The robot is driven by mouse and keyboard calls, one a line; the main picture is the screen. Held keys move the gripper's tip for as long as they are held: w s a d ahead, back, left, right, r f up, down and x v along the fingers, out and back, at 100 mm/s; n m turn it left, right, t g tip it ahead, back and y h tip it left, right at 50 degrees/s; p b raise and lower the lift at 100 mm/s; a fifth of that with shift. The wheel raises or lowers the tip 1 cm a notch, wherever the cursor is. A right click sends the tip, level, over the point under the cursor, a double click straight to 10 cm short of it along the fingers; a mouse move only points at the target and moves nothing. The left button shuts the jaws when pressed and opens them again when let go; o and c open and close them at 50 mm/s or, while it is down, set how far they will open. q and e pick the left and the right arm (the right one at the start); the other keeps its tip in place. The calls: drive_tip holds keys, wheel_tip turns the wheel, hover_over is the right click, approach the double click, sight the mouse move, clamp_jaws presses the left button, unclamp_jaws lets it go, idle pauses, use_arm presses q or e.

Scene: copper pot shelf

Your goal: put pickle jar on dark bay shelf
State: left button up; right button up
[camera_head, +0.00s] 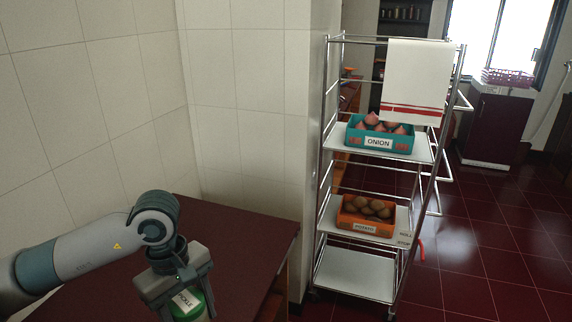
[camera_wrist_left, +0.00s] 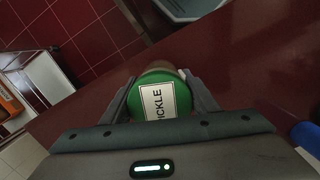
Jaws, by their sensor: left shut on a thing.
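The pickle jar (camera_head: 189,303) has a green lid with a white label reading PICKLE. It shows at the lower left of the head view, at the dark red counter. My left gripper (camera_head: 180,290) is shut on the jar from above. In the left wrist view the jar's lid (camera_wrist_left: 160,100) sits between the two fingers of the left gripper (camera_wrist_left: 160,90). The jar's body is mostly hidden, and I cannot tell whether its base touches the counter. No shelf that I can identify as the dark bay shelf shows. My right gripper is not in view.
The dark red counter (camera_head: 235,235) is largely bare, against tiled walls. A metal rack (camera_head: 355,275) to the right holds a teal onion crate (camera_head: 354,136), an orange potato crate (camera_head: 347,217) and a hanging towel (camera_head: 415,75). A blue object (camera_wrist_left: 306,136) shows in the wrist view.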

use_arm(q)
drive_tip(key=m, duration=0.3)
drive_tip(key=s+a+m, duration=0.1)
drive_tip(key=shift+m, duration=0.4)
drive_tip(key=m, duration=0.3)
drive_tip(key=s+a+m+y, duration=0.1)
drive_tip(key=m, duration=0.1)
drive_tip(key=shift+a+f+g, duration=0.1)
drive_tip(key=shift+f+g, duration=0.05)
drive_tip(key=shift+g, duration=0.15)
idle(2.1)
